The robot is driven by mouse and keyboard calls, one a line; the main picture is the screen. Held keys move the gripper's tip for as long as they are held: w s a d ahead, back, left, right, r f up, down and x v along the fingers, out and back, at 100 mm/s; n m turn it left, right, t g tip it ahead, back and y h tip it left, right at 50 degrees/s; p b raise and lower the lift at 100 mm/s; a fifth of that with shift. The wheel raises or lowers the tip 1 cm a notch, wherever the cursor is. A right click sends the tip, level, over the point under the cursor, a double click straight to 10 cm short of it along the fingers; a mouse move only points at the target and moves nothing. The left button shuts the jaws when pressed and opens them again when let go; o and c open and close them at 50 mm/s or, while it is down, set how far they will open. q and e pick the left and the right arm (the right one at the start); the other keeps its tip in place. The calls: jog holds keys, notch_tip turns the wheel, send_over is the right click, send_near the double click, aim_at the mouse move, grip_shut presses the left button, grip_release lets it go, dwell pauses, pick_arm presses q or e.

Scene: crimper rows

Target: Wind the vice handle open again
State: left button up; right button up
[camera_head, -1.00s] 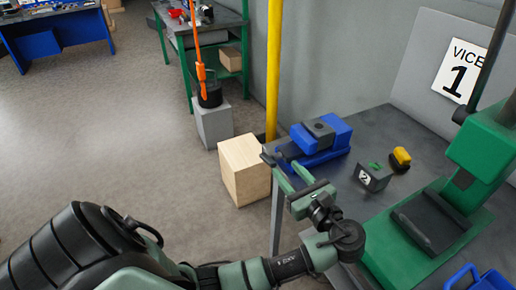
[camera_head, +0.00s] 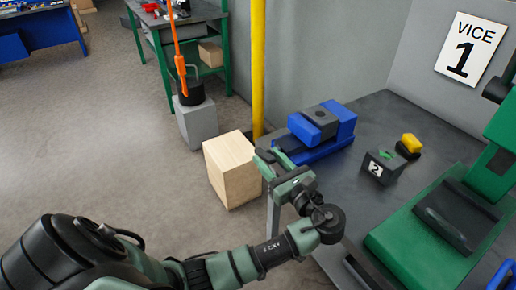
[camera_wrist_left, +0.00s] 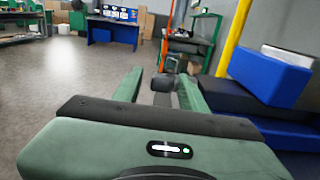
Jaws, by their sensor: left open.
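The blue vice (camera_head: 345,125) with a dark grey block on top stands at the left end of the grey bench. It also shows at the right of the left wrist view (camera_wrist_left: 270,75). My left gripper (camera_head: 268,163) is open at the vice's front left end, just off the bench edge. The rest of the handle is mostly hidden. My right gripper is not in view.
A wooden block (camera_head: 232,172) stands on the floor beside the gripper, with a yellow post (camera_head: 258,70) behind. The "VICE 1" sign (camera_head: 470,48) hangs behind.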

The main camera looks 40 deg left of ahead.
aim_at(260, 150)
pick_arm(q)
jog(key=x, duration=0.5)
jog(key=shift+a, duration=0.15)
grip_shut()
